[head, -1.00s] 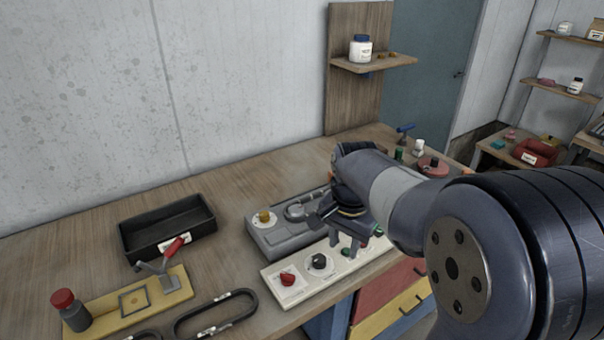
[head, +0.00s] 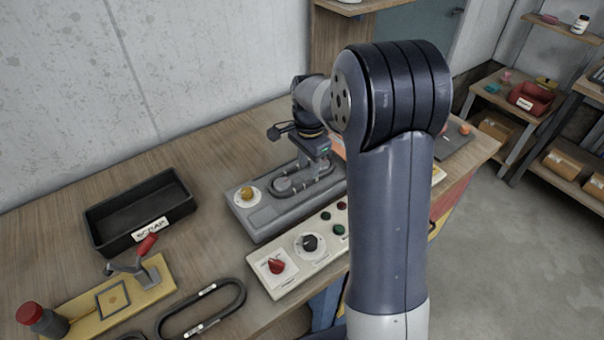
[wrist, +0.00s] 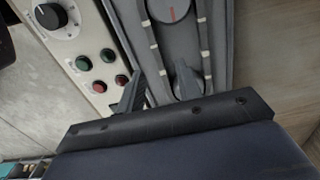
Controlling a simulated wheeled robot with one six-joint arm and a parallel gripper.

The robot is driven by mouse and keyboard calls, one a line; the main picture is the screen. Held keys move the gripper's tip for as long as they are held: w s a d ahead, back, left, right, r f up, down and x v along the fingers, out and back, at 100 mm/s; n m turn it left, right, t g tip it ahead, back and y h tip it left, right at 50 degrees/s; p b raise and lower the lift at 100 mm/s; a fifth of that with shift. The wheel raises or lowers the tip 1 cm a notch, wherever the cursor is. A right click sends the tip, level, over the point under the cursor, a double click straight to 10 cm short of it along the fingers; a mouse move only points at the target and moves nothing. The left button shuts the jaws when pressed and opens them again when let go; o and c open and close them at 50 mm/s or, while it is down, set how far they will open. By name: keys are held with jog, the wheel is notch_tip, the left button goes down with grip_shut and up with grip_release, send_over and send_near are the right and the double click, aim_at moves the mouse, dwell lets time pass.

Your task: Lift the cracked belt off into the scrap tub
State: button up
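A dark belt (wrist: 207,40) with pale marks runs in a long loop on the grey machine (wrist: 222,15) in the wrist view. A round pulley with a red line sits inside the loop. The belt also shows small in the head view (head: 281,182); I cannot make out a crack. My gripper (head: 318,172) is above the right part of the loop, pointing down. In the wrist view my two fingers (wrist: 157,85) stand apart, one left of the loop, one over its inside; I see nothing held. The black scrap tub (head: 117,244) stands left of the machine, its visible inside empty.
A cream control panel (head: 283,287) with knobs and buttons lies along the machine's front. A black loop belt (head: 203,322) lies on the bench near the front edge. A yellow plate (head: 75,301) with a red-handled clamp and a red-capped bottle is in front of the tub.

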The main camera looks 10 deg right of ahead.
aim_at(309, 181)
notch_tip(309, 181, down, 5)
jog(key=shift+s+d+r+p, duration=0.1)
jog(key=shift+d+p, duration=0.05)
jog(key=shift+p, duration=0.35)
grip_shut()
